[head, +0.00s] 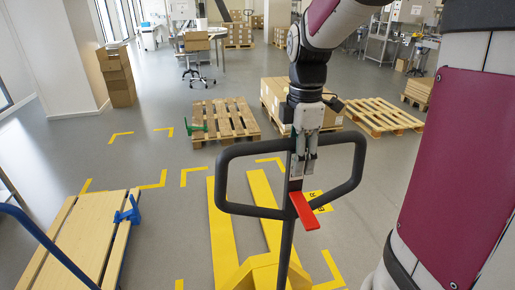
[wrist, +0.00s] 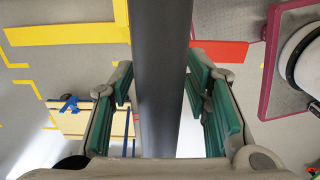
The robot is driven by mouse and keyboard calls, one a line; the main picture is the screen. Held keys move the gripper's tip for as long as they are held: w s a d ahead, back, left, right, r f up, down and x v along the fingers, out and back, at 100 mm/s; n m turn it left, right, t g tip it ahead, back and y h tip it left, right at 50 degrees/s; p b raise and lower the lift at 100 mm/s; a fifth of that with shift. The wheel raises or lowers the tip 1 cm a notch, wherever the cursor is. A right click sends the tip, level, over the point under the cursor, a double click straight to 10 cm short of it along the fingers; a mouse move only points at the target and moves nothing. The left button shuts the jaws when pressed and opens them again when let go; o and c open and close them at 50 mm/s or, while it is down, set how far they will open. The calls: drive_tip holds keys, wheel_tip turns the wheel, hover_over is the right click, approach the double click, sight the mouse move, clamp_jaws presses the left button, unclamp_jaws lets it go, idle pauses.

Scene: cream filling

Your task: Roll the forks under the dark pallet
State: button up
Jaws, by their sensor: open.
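The dark pallet (head: 226,129), of browner slats than the others, lies flat on the floor ahead. A green object (head: 197,128) is at its left end. The yellow forks (head: 222,235) of a pallet truck lie low on the floor. Their tips point toward the pallet, with bare floor between. The truck's black loop handle (head: 237,150) has a red lever (head: 304,210) below it. My gripper (head: 303,168) is at the handle's middle, pointing down. In the wrist view, its green-padded fingers (wrist: 165,95) are open on either side of the dark handle bar (wrist: 162,75), with gaps showing.
A light pallet (head: 382,116) and a boxed load (head: 275,95) stand to the right of the dark pallet. Cartons (head: 118,75) stand by the left pillar. Floor left of the dark pallet is clear.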

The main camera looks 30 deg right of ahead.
drive_tip(key=shift+f, duration=1.15)
drive_tip(key=shift+c, duration=0.5)
clamp_jaws()
